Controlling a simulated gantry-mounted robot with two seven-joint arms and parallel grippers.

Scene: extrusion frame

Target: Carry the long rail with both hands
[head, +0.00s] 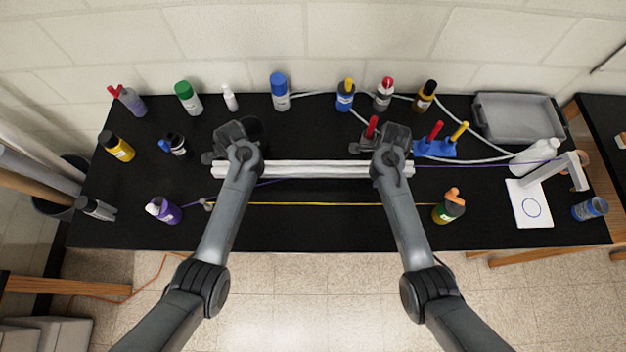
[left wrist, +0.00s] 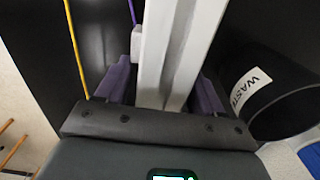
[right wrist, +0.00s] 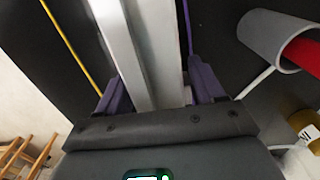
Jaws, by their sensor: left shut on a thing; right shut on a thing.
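The long rail (head: 315,169) is a white, grooved bar lying left to right over the middle of the black table in the head view. My left gripper (head: 235,160) is shut on the rail near its left end, and my right gripper (head: 392,160) is shut on it near its right end. In the left wrist view the rail (left wrist: 172,55) runs between the purple fingers. In the right wrist view the rail (right wrist: 148,45) also sits between the fingers. I cannot tell whether the rail touches the table or is just above it.
A black waste cup (left wrist: 270,95) stands close beside my left gripper. A grey holder with a red item (right wrist: 272,40) is beside my right gripper. Several bottles, such as the blue one (head: 279,92), line the back. A grey tray (head: 518,118) is back right.

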